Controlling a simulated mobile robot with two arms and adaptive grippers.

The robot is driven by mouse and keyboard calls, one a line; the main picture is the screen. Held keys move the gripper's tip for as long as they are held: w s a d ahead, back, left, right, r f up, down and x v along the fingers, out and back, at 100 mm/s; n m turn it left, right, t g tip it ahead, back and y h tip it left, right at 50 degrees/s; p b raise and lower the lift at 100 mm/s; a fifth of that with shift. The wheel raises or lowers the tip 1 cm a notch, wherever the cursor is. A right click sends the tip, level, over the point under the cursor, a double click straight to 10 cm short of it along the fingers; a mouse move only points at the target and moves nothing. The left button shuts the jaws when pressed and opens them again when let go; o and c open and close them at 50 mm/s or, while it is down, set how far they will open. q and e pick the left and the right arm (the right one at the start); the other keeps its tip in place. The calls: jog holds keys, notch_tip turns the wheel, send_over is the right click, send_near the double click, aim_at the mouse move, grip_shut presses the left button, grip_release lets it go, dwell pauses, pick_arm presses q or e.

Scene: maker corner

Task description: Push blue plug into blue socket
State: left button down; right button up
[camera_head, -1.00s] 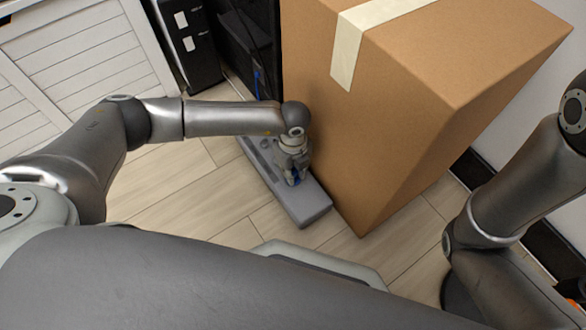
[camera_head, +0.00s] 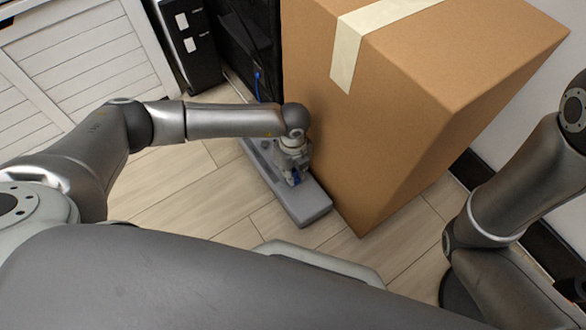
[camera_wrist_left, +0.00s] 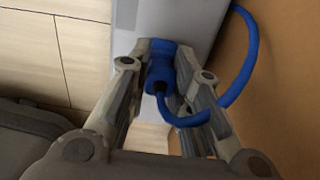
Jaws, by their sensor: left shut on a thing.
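The blue plug (camera_wrist_left: 160,74) is between the fingers of my left gripper (camera_wrist_left: 164,50) in the left wrist view, with its blue cable looping off to the right. In the head view, my left gripper (camera_head: 293,174) is low over the grey power strip (camera_head: 306,208), and a bit of blue shows at its fingertips. The strip also shows in the left wrist view (camera_wrist_left: 180,18), beyond the fingertips. I cannot make out the blue socket; the plug and fingers cover that part of the strip. Whether the plug touches a socket cannot be told. My right gripper is out of view.
A large taped cardboard box (camera_head: 400,110) stands close along the strip's right side. Black cases (camera_head: 188,45) and a white louvred cabinet (camera_head: 75,45) are at the back left. Wooden floor (camera_head: 190,200) left of the strip is clear.

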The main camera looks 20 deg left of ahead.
aim_at(293, 171)
pick_arm(q)
jog(key=shift+f+b, duration=0.35)
jog(key=shift+f, duration=0.3)
dwell(0.4)
jog(key=c, duration=1.2)
grip_release()
jog(key=shift+c, duration=0.2)
jog(key=shift+r, duration=0.1)
notch_tip(293, 171, up, 12)
